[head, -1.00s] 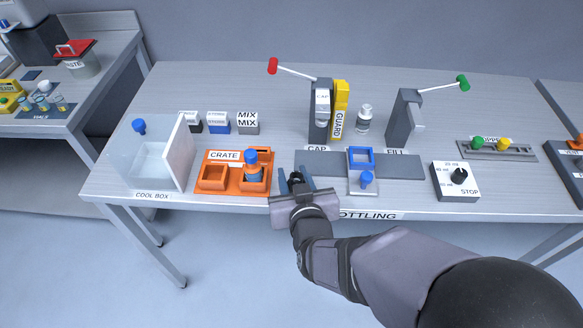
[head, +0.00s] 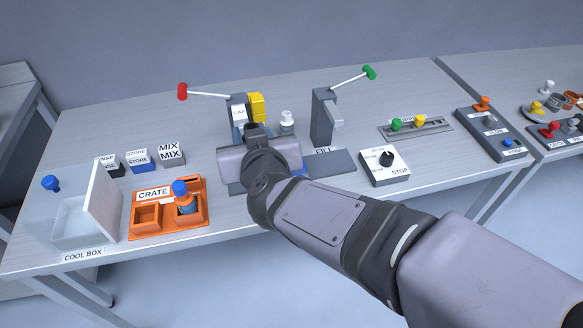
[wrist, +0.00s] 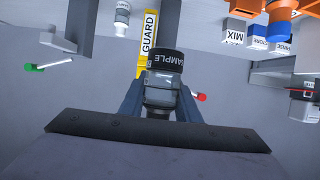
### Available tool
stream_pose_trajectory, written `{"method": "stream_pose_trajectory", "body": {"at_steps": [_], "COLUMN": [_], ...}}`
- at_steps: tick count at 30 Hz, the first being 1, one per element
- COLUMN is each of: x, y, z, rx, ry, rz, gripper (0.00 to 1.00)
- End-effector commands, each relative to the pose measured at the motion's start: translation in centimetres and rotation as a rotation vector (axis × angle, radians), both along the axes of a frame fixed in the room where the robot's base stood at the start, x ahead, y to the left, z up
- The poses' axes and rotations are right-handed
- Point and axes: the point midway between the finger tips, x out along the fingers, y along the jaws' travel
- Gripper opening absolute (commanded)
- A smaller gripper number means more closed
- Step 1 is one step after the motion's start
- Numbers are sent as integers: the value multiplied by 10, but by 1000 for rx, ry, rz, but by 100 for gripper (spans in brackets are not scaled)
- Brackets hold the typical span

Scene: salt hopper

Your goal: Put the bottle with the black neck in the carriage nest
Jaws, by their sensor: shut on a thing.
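My gripper (wrist: 160,98) is shut on a clear bottle (wrist: 160,97) with a black neck (wrist: 166,57), seen in the wrist view. A SAMPLE label shows on it. In the head view my gripper (head: 256,136) is over the bench in front of the CAP post (head: 238,114), and my wrist hides most of the bottle. Of the carriage nest (head: 299,171), only a small blue part shows beside my forearm; the rest is hidden.
The orange crate (head: 143,233) holds a blue-capped bottle (head: 184,198) in its right pocket. A white-capped bottle (head: 287,123) stands behind, between the CAP and FILL (head: 323,117) posts. The yellow guard (head: 257,107) is beside the CAP post.

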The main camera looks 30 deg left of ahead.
Motion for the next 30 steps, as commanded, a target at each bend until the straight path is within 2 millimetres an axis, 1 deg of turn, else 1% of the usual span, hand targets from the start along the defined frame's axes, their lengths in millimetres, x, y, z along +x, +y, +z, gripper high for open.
{"method": "stream_pose_trajectory", "body": {"at_steps": [1, 7, 9, 15, 20, 30], "x": [3, 13, 37, 90, 98, 122], "y": [-2, -11, -13, -21, -16, -7], "z": [6, 23, 29, 39, 23, -11], "rx": [5, 2, -4, -3, -7, -8], "ry": [-2, -1, -1, 0, -1, 1], "rz": [-14, -66, -106, -193, -178, -164], "gripper": [8, 8, 8, 8, 8, 8]}}
